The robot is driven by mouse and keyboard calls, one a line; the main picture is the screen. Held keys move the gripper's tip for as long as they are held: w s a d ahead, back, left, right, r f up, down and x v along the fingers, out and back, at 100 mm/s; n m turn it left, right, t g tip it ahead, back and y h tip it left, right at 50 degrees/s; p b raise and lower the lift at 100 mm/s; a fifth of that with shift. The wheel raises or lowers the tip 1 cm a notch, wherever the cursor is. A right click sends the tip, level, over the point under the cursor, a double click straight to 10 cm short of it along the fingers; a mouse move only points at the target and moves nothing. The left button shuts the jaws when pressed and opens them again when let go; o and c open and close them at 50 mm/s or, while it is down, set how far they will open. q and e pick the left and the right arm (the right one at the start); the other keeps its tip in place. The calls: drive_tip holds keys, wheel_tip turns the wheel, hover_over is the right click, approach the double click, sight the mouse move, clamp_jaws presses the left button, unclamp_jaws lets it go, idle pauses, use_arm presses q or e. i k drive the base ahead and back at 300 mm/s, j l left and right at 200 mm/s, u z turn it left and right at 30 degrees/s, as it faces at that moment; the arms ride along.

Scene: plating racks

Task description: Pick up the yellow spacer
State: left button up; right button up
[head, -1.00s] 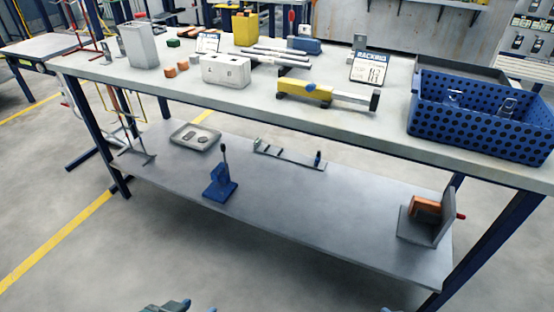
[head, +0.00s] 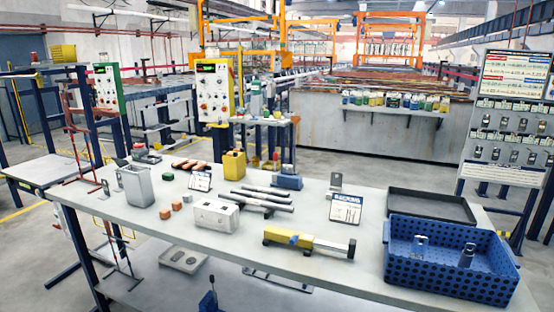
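Two yellow things stand on the long grey workbench (head: 120,225), and I cannot tell which is the spacer. One is a yellow block (head: 233,164) standing upright at the back middle, with dark openings in its top. The other is the yellow part (head: 280,236) of a long yellow and grey bar-like tool, lying near the front edge of the bench. Neither of my grippers is in the head view.
A blue perforated crate (head: 440,278) holding metal parts stands at the right end, in front of a black tray (head: 430,205).

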sight(271, 233)
drive_tip(key=i+j+z, duration=0.1)
drive_tip(key=z, duration=1.35)
drive_tip(key=j+z, duration=0.7)
drive_tip(key=k+j+z, duration=0.15)
drive_tip(key=z, duration=0.2)
drive_tip(key=k+j+z, duration=0.15)
drive_tip(key=j, duration=0.2)
drive_tip(key=k+j+z, duration=0.15)
drive_tip(key=j, duration=0.2)
drive_tip(key=k+j+z, duration=0.15)
drive_tip(key=k+j, duration=0.05)
drive_tip(key=j, duration=0.1)
